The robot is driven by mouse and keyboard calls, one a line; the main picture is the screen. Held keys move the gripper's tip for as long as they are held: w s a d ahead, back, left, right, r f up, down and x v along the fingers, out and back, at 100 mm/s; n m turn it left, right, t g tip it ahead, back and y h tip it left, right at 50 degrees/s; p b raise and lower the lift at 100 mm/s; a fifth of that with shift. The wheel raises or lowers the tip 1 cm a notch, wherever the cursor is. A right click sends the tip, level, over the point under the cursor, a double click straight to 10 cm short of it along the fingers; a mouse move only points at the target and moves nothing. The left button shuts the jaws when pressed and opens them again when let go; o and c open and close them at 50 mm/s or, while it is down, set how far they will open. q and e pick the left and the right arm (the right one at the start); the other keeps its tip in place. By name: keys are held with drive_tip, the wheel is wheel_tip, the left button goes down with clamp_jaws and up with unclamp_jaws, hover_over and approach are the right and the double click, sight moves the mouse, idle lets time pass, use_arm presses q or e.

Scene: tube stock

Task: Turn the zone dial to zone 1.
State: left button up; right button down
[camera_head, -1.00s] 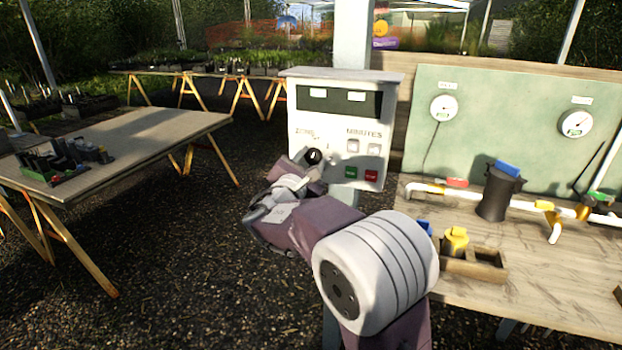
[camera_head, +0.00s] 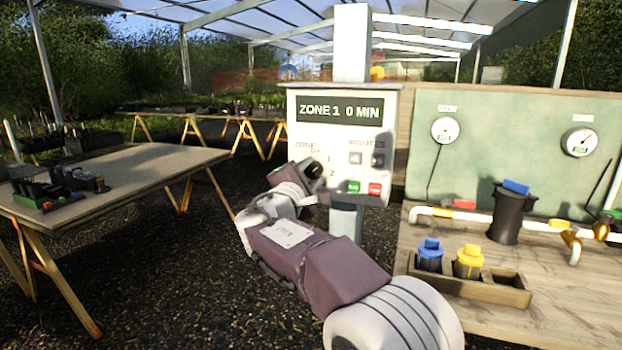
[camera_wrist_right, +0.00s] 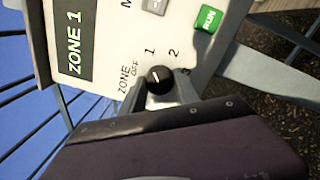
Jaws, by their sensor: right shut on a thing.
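The zone dial (camera_wrist_right: 159,79) is a round black knob with a short white mark, low on the white control box (camera_head: 385,110). In the right wrist view the labels OFF, 1, 2 and 3 curve around it. My right gripper (camera_wrist_right: 161,92) is shut on the dial, one finger on each side. In the head view the dial (camera_head: 314,169) shows just beyond my right gripper, which partly covers it. The box's display (camera_head: 340,110) reads "ZONE 1 0 MIN"; the wrist view shows "ZONE 1" on it. My left gripper is in neither view.
Grey minutes buttons (camera_head: 355,158), a green RUN button (camera_head: 353,187) and a red button (camera_head: 375,189) are close to the dial. The box hangs on a pale post (camera_head: 351,45). A wooden bench (camera_head: 450,312) with pipes is at right, a table (camera_head: 130,178) at left.

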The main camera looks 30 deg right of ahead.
drive_tip(key=c, duration=0.9)
unclamp_jaws()
drive_tip(key=v, duration=0.9)
drive_tip(key=shift+f, duration=0.1)
